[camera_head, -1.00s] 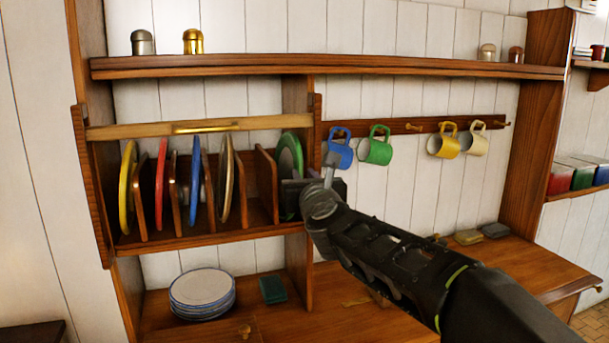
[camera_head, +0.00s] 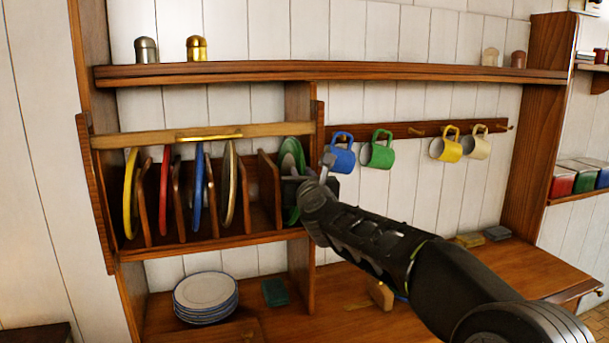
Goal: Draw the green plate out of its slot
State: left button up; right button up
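The green plate (camera_head: 291,152) stands on edge in the rightmost slot of the wooden plate rack (camera_head: 170,250). My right gripper (camera_head: 289,184) is at the front of that slot and covers the middle of the plate. Only the plate's upper part and a strip of its lower edge show. The fingers overlap the plate in the picture. I cannot tell whether they are open or shut, or whether they touch it. My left gripper is not in view.
A rail (camera_head: 165,137) crosses the rack front. A blue mug (camera_head: 341,155) and a green mug (camera_head: 378,152) hang close right. Stacked plates (camera_head: 206,297) stand below.

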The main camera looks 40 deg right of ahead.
jog(key=shift+w+d, duration=0.35)
jog(key=shift+w, duration=0.25)
grip_shut()
jog(key=shift+r, duration=0.1)
dwell(1.0)
